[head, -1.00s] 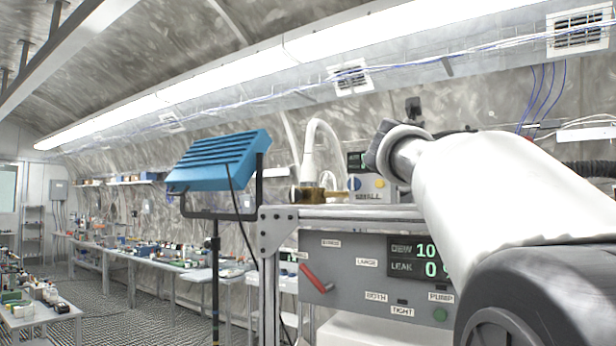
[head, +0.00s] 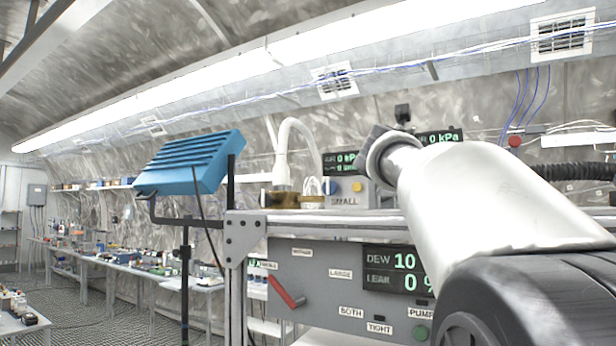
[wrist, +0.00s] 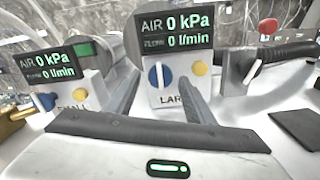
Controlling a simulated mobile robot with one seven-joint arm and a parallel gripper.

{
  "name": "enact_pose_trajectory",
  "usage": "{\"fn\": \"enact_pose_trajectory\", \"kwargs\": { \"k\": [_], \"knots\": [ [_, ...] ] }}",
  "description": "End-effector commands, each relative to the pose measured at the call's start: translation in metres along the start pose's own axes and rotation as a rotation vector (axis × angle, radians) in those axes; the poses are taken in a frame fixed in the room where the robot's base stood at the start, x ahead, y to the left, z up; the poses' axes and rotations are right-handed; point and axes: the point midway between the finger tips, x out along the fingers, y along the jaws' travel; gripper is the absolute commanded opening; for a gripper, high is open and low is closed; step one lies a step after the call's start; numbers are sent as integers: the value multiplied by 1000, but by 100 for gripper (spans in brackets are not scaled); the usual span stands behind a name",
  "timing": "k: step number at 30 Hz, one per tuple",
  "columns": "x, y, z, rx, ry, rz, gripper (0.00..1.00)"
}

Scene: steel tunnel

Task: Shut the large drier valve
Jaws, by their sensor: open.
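In the wrist view the large drier (wrist: 178,95) is a white box lettered "LAR", the rest hidden by a finger. Its blue valve knob (wrist: 152,78) has a pale bar standing about upright, with a yellow button (wrist: 200,68) to its right. The display above (wrist: 172,32) reads 0 kPa and 0 l/min. My gripper (wrist: 160,75) is open and empty. One grey finger is left of the knob and one lower right of it; I cannot tell how far the tips are from it. In the head view my arm hides the gripper and the knob.
The small drier (head: 347,200) stands to the left on the bench top, beside brass fittings (head: 285,200). The front panel below has a red lever (head: 287,291) and a DEW/LEAK display (head: 395,270). A blue lamp (head: 190,163) on a stand is further left.

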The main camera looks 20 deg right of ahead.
Motion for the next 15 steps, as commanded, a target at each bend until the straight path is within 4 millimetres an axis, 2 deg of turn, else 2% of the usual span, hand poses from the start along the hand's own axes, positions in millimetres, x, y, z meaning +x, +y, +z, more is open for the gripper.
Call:
{"fn": "enact_pose_trajectory", "kwargs": {
  "k": [1, 8, 9, 15],
  "knots": [
    [0, 0, 0, 0, 0, 0, 49],
    [0, 0, 0, 0, 0, 0, 10],
    [0, 0, 0, 0, 0, 0, 8],
    [0, 0, 0, 15, 0, 0, 8]
  ]
}}
